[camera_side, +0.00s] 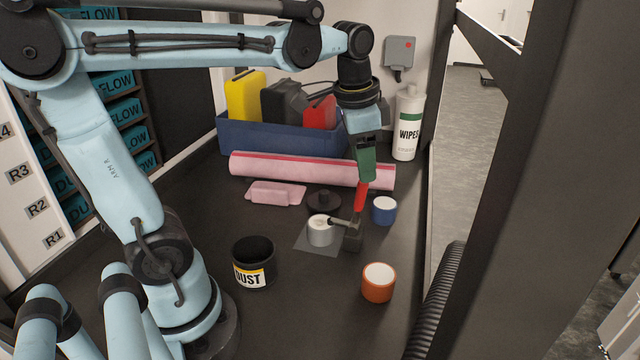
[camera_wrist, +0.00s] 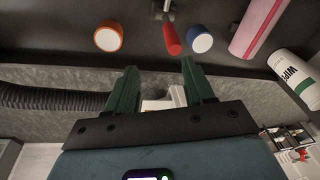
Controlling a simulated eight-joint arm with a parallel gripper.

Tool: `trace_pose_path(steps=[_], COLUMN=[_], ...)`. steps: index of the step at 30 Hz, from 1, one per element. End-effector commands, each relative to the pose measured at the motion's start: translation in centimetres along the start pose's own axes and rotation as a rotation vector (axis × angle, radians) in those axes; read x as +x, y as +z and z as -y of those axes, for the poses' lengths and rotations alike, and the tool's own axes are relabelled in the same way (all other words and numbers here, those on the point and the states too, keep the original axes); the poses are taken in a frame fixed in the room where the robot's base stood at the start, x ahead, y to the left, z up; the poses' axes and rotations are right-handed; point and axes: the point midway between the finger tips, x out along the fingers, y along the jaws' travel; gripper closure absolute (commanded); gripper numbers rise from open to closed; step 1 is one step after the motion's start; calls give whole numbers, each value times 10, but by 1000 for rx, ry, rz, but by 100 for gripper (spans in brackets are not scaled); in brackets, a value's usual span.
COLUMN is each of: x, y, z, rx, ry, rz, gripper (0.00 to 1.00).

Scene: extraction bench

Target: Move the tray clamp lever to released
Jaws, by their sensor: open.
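The clamp lever has a red handle (camera_side: 360,196) that stands nearly upright above a dark grey clamp block (camera_side: 353,238). An arm from the block reaches left to a pale round cup (camera_side: 320,232) on a thin grey plate. My gripper (camera_side: 367,178) points down at the handle's upper end, and its green fingers hide any gap there. In the wrist view the gripper (camera_wrist: 158,64) is open and empty. The red handle (camera_wrist: 171,38) lies beyond the fingertips, nearer the right finger.
A blue-sided roll (camera_side: 384,210) and an orange roll (camera_side: 378,283) stand right of the clamp. A black dust jar (camera_side: 254,264) is at front left. A pink roll (camera_side: 310,169), a blue bin (camera_side: 260,137) and a wipes bottle (camera_side: 407,122) are behind. A ribbed hose (camera_side: 440,300) runs along the right.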

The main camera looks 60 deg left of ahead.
Motion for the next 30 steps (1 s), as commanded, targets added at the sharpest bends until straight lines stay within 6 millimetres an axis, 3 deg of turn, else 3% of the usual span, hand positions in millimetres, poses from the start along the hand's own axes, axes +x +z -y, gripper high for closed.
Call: trace_pose_path(steps=[6, 14, 30], x=[-9, -4, 73], y=[-12, -13, 0], z=[24, 29, 22], rx=[141, 185, 183], ry=[76, 104, 103], rz=[125, 158, 153], gripper=[47, 47, 47])
